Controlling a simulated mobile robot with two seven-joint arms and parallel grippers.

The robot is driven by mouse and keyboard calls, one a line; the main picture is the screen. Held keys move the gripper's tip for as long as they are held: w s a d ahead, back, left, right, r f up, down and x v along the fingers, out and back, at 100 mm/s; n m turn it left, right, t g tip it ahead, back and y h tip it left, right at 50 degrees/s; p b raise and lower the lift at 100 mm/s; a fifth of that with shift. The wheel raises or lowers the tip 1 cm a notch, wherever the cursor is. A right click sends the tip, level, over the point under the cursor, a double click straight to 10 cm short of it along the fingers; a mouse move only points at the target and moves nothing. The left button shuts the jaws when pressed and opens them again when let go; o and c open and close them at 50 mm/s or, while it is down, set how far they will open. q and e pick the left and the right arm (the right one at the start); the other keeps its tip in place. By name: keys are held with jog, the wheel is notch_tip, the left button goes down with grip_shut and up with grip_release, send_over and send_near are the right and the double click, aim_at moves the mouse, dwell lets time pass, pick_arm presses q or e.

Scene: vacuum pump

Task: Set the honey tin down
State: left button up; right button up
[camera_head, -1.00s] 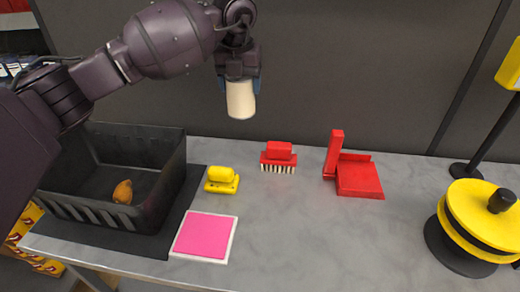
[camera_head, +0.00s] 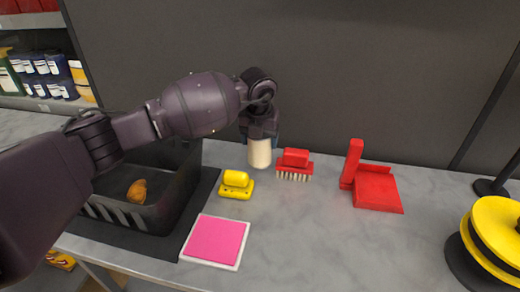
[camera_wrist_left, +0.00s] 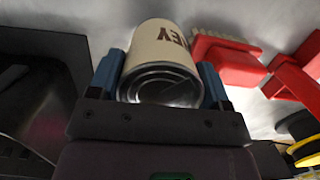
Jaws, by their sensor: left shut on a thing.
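My right gripper is out of view.
A red dustpan (camera_head: 376,188) lies to the right. A black crate (camera_head: 181,190) holding an orange item (camera_head: 137,191) is at left. A pink pad (camera_head: 216,240) lies in front.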

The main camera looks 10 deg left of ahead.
aim_at(260, 150)
pick_arm(q)
notch_tip(260, 150, down, 3)
jog(key=shift+f, duration=0.3)
jog(key=o, duration=1)
jog(key=shift+f, duration=0.15)
jog(key=shift+o, duration=0.9)
jog(key=r, duration=0.3)
jog(key=s+r, duration=0.1)
jog(key=r, duration=0.3)
jog(key=r+p, duration=0.1)
jog(key=r, duration=0.3)
jog(key=shift+s, duration=0.3)
jog(key=shift+s+r, duration=0.1)
jog(key=shift+r, duration=0.5)
